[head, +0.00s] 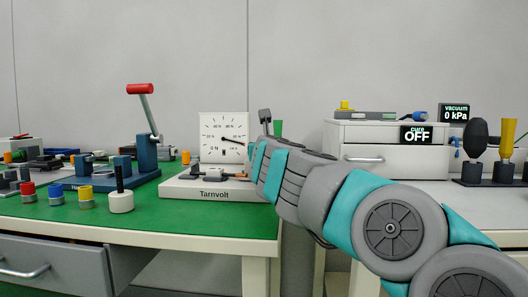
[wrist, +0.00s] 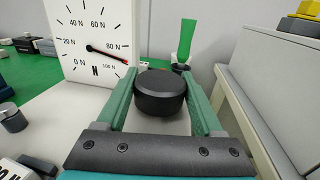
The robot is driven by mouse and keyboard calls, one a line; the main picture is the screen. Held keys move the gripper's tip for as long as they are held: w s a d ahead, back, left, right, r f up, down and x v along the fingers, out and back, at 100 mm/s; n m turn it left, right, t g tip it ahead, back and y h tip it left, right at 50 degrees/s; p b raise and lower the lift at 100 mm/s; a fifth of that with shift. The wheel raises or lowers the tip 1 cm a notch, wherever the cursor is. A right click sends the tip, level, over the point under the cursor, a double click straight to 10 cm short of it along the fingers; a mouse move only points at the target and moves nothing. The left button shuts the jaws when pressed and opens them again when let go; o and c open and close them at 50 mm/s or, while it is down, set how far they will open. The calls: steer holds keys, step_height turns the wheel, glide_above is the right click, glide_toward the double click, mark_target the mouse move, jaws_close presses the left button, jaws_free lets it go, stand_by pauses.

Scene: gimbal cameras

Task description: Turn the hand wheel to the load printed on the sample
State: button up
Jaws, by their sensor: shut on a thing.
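The hand wheel (wrist: 160,95) is a black round knob in the wrist view. My gripper (wrist: 159,80) has its green fingers on either side of it and is shut on it. The white dial (wrist: 98,30) stands behind it to the left, marked 0 to 100 N; its red-tipped needle points right and slightly down, between 80 N and 100 N. A white label (wrist: 18,170) at the bottom left is cut off, and its load cannot be read fully. In the head view the dial (head: 223,132) stands on the Tarnvolt base (head: 180,188); my arm hides the wheel there.
A blue press with a red-handled lever (head: 147,150) stands left of the base. Several coloured-top weights line the green bench's (head: 150,225) front. A green-handled tool (wrist: 186,42) stands behind the wheel. A grey cabinet (wrist: 275,75) is close on the right.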

steer(key=shift+r+m+h, duration=0.1)
steer(key=shift+m+h, duration=0.2)
steer(key=shift+h, duration=0.2)
steer(key=o, duration=1.4)
steer(key=shift+s, duration=0.65)
steer(key=shift+s+d, duration=0.2)
steer(key=shift+s, duration=1.45)
steer(key=shift+s+d, duration=0.15)
steer(key=shift+s, duration=1.45)
